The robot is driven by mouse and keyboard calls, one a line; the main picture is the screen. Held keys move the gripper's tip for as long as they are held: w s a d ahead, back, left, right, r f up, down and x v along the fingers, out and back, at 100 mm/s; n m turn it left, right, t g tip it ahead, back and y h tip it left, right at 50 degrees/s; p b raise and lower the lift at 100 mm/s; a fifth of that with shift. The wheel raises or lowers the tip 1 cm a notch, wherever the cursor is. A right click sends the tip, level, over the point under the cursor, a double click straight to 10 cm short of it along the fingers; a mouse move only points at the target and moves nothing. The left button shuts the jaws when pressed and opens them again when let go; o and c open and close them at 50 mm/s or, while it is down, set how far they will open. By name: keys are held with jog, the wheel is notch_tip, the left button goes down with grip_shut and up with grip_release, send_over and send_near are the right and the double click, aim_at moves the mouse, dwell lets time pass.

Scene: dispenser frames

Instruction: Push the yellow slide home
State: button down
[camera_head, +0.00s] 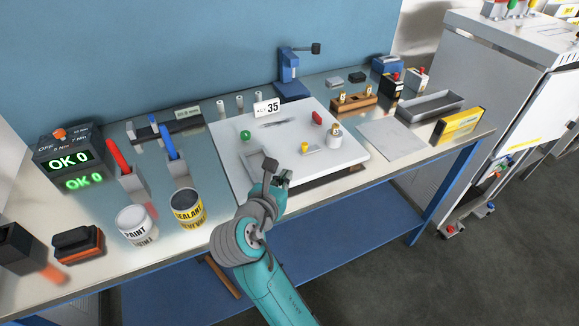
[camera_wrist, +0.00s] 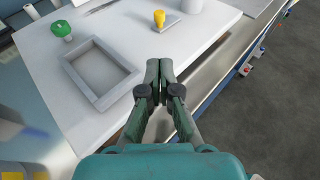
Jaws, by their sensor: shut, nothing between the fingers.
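The yellow slide (camera_head: 307,148) shows as a small yellow knob on a flat grey piece on the white board (camera_head: 235,150). In the wrist view the yellow knob (camera_wrist: 159,18) stands upright near the top, ahead of my fingertips. My gripper (camera_head: 284,178) is at the board's front edge, nearer the camera than the slide and apart from it. In the wrist view my gripper (camera_wrist: 159,66) has its fingers together with nothing between them. I cannot tell how far the slide sits along its track.
A green knob (camera_head: 245,134), a red handle (camera_head: 317,117) and a white cylinder (camera_head: 334,139) also stand on the board. A shallow grey tray (camera_wrist: 130,82) lies left of my fingers in the wrist view. Paint and sealant cans (camera_head: 188,207) stand left on the bench.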

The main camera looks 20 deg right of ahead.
aim_at(309, 158)
jog(key=x, duration=0.8)
jog(key=r+x, duration=0.1)
jog(key=x, duration=0.3)
jog(key=shift+w+d, duration=0.1)
jog(key=shift+w, duration=0.1)
jog(key=shift+d, duration=1.5)
